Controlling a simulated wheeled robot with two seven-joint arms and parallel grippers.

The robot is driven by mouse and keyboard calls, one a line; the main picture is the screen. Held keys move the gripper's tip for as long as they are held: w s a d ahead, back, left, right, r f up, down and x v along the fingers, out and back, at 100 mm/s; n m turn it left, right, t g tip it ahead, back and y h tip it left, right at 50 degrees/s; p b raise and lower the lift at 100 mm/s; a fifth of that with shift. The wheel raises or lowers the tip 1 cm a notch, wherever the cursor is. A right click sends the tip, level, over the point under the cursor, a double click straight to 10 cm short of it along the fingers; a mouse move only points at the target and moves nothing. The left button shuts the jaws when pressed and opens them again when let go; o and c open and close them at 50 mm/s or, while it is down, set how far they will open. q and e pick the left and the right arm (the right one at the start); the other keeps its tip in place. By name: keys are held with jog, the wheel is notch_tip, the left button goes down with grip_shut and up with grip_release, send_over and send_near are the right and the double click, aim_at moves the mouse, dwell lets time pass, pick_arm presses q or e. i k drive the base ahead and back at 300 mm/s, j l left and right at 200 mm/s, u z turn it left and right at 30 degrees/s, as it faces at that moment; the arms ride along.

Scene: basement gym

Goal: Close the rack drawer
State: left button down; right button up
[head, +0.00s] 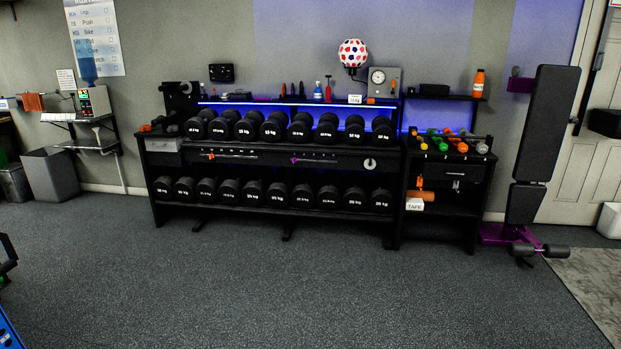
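The long black dumbbell rack (290,221) stands against the back wall, across the room from me. How far this drawer stands out is hard to tell from here. A light grey drawer-like box (163,144) sits at the rack's upper left end. Neither of my grippers can be made out in the head view.
Open dark floor (270,285) lies in front of the rack. A black bench with a purple base (497,235) stands right of it. A grey bin (52,174) is at left. A black object and a blue one (6,332) intrude at the left edge.

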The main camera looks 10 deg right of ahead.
aim_at(459, 169)
jog(key=i+z, duration=0.15)
jog(key=i, duration=0.65)
jog(key=i+z, duration=0.15)
jog(key=i, duration=0.65)
jog(key=i+j+z, duration=0.15)
jog(key=i, duration=0.6)
jog(key=i+z, duration=0.5)
jog(key=i, duration=1.45)
jog(key=j, duration=0.1)
